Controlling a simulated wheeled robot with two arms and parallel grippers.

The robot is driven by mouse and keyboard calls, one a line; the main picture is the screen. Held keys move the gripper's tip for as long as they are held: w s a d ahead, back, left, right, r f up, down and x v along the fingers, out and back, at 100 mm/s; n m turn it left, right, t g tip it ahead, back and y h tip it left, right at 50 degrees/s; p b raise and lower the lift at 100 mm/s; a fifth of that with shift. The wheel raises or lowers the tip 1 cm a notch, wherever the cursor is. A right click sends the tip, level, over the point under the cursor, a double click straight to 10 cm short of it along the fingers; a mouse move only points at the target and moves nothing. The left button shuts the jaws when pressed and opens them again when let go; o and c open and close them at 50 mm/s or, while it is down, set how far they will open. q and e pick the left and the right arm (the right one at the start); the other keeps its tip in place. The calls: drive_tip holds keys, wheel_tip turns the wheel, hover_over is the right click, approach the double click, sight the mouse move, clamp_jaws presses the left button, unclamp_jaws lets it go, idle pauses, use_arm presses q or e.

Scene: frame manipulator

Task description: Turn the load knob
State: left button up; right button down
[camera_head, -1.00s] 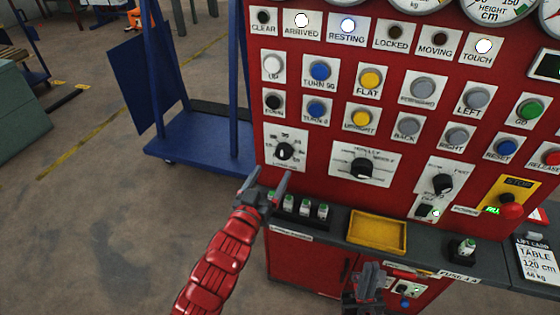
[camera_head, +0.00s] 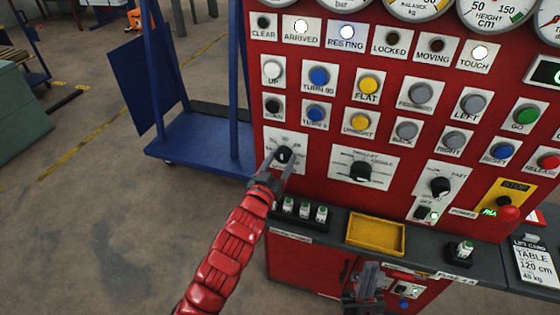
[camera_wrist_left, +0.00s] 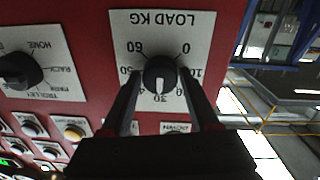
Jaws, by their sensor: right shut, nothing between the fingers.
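The load knob (camera_head: 285,154) is a round black knob on a white plate at the lower left of the red panel. In the left wrist view the plate reads LOAD KG upside down, and the knob (camera_wrist_left: 160,73) has its white mark towards 30. My left gripper (camera_head: 280,162) is open at the knob. In the wrist view its two fingers (camera_wrist_left: 160,84) stand one on each side of the knob, with a small gap showing. My right gripper (camera_head: 370,276) is shut and empty, low in front of the panel's shelf.
The trolley knob (camera_head: 361,170) and another black knob (camera_head: 440,187) are to the right. Rows of buttons lie above. A yellow tray (camera_head: 376,235) and small green-topped parts (camera_head: 305,211) are on the shelf below. A blue cart (camera_head: 200,140) stands at left.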

use_arm(q)
clamp_jaws()
drive_tip(key=shift+m, duration=0.3)
drive_tip(key=shift+f+m+b, duration=0.1)
drive_tip(key=shift+m+b, duration=0.55)
drive_tip(key=shift+m, duration=0.35)
drive_tip(key=m+b, duration=0.1)
drive_tip(key=m, duration=0.2)
drive_tip(key=shift+m, duration=0.3)
drive_tip(key=m, duration=0.4)
drive_tip(key=shift+m+y, duration=0.3)
drive_tip(key=shift+m, duration=1.7)
